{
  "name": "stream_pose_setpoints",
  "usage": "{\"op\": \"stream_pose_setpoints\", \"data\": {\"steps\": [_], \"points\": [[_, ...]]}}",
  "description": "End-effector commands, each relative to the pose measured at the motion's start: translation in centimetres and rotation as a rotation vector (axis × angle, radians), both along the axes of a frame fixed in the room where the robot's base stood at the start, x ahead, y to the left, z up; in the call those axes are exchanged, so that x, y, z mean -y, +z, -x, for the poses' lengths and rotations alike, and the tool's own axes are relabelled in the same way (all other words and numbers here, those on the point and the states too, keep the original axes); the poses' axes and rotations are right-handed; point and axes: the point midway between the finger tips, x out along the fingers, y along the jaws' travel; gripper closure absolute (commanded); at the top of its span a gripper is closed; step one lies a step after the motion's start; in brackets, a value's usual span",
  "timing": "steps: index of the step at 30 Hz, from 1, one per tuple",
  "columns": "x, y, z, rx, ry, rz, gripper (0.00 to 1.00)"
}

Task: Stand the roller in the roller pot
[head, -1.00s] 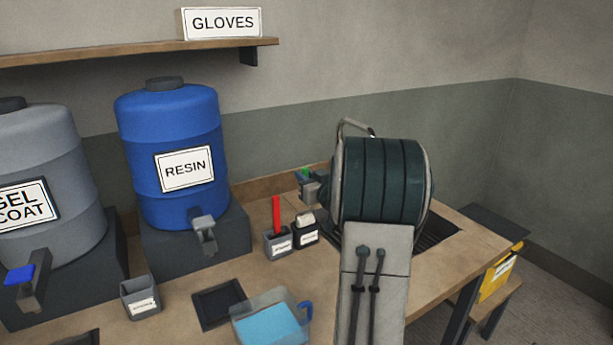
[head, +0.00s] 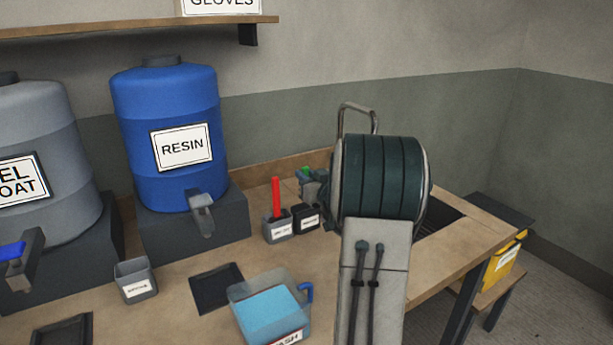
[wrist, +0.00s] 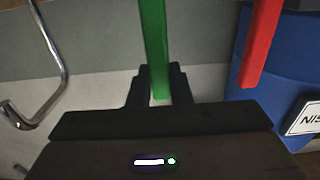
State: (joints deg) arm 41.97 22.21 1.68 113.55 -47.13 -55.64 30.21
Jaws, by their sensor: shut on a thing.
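My gripper (head: 312,186) is shut on the green handle of the roller (head: 304,172). The handle also stands between the fingers (wrist: 158,90) in the wrist view, as a green bar (wrist: 154,45). The gripper is just above a small dark pot (head: 305,222) with a white label too small to read, probably the roller pot. The roller's lower end is not visible now; it seems to be down in that pot, but I cannot tell how deep. My arm hides part of the area to the right.
A grey pot (head: 278,231) with a red handle (head: 276,197) stands close left of the dark pot. A clear jug of blue liquid (head: 268,312), another grey pot (head: 135,284) and the blue resin drum (head: 166,110) are further left. A bent metal pipe (head: 358,108) rises behind my arm.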

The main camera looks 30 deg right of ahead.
Motion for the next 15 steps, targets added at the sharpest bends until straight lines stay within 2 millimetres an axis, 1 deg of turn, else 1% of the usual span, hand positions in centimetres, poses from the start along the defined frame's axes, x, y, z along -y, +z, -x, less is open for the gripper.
{"op": "stream_pose_setpoints", "data": {"steps": [1, 2, 3, 4, 11, 15], "points": [[0.00, 0.03, 0.00, 0.000, 0.000, 0.000, 0.79], [0.00, 0.03, 0.00, 0.000, 0.000, 0.000, 0.71], [0.00, 0.03, 0.00, 0.000, 0.000, 0.000, 0.60], [0.00, 0.03, 0.00, 0.000, 0.000, 0.000, 0.57], [0.00, -0.02, 0.01, -0.001, 0.000, 0.000, 0.57], [0.00, -0.05, 0.67, -0.001, -0.001, -0.001, 0.57]]}}
